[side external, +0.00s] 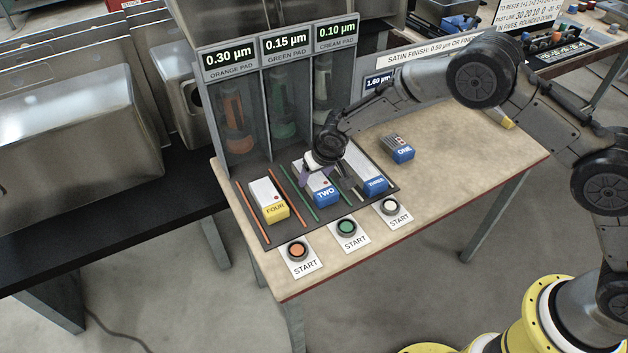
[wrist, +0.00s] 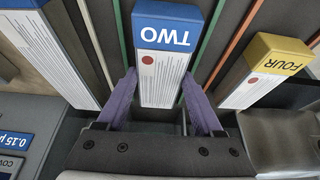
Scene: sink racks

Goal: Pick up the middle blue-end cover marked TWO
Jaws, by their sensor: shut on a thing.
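The cover marked TWO (side external: 325,196) is white with a blue end and lies in the middle lane of the dark mat, between green strips. In the wrist view the same cover TWO (wrist: 163,60) points away from me, with a red dot and printed lines on its white top. My gripper (side external: 313,172) is over its rear part. In the wrist view the purple fingers of my gripper (wrist: 162,100) stand one on each side of the cover, shut on it. The cover looks low at the mat; I cannot tell whether it touches.
Yellow-end cover FOUR (side external: 274,207) lies left, blue-end cover THREE (side external: 374,184) right. Blue-end cover ONE (side external: 400,150) lies apart on the table (side external: 450,165). Orange (side external: 297,250), green (side external: 346,227) and cream (side external: 390,206) START buttons line the front. A grey pad cabinet (side external: 205,110) stands behind.

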